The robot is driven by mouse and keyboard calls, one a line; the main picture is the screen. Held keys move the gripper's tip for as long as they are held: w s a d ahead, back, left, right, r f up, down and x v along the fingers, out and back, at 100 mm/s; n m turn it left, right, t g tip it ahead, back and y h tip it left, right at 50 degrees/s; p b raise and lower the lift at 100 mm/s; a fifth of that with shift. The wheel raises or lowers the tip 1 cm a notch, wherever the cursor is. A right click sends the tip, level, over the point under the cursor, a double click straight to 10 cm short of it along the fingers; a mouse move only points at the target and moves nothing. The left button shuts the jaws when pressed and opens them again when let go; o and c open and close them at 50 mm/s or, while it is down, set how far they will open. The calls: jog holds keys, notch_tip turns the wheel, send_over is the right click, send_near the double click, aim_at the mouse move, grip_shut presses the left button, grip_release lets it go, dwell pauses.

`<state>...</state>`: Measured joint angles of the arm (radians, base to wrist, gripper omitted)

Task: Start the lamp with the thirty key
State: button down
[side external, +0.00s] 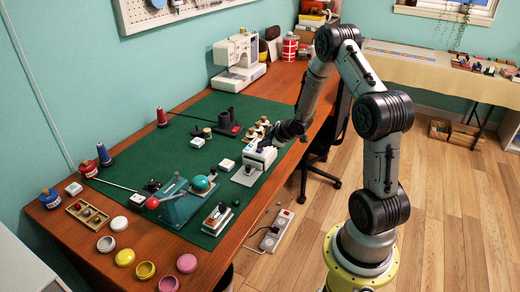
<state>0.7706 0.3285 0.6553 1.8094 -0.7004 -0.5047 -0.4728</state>
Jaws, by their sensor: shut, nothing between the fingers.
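My gripper (260,159) is low over the right part of the green mat (240,105), at the end of the arm reaching in from the right. It is shut, with nothing seen held. A pale plate-like thing (244,177) lies directly below or beside it; contact cannot be told. A small white block with a dark top (217,215) stands near the mat's front edge. Small white blocks (226,165) and (197,142) lie left of my gripper. I cannot make out which thing is the lamp or the thirty key; no markings are readable.
A sewing machine (238,62) is at the back. Round tins (145,271) line the front. The mat's back left is mostly clear.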

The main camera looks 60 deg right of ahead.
aim_at(263, 152)
dwell(0.4)
jog(key=shift+r, duration=0.4)
jog(key=shift+r, duration=0.1)
jog(key=shift+r, duration=2.95)
